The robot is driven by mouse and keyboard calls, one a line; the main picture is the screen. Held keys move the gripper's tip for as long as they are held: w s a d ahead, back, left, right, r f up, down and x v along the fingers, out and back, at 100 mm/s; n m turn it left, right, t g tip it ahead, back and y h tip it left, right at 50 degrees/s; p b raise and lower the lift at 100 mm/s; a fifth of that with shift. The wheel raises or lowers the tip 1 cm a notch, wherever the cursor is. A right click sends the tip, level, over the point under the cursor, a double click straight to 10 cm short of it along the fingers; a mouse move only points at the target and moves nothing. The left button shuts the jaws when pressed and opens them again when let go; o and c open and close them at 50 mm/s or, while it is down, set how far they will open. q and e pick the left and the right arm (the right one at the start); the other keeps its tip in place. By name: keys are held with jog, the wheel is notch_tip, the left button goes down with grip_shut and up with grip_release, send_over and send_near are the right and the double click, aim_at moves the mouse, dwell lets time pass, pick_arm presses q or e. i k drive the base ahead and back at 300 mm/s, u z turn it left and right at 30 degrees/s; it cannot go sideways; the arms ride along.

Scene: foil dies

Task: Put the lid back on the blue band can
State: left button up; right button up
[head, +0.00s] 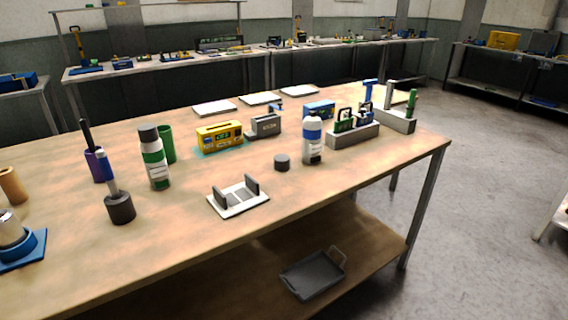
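The blue band can (313,148) stands upright on the wooden table, right of the middle. It is white with a blue band near its top, and no dark lid shows on it. A small dark round lid (282,163) lies on the table just left of the can, apart from it. A similar can with a green band (155,166) stands at the left with a dark lid on its top. Neither of my grippers is in view.
A white plate with two dark uprights (238,205) is in front of the lid. A yellow device (219,137), a grey box (265,127) and a tool rack (353,136) stand behind. A dark cup with a brush (120,208) is left. The front right tabletop is clear.

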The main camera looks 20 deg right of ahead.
aim_at(312, 144)
jog(key=z, duration=1.15)
jog(key=i, duration=0.5)
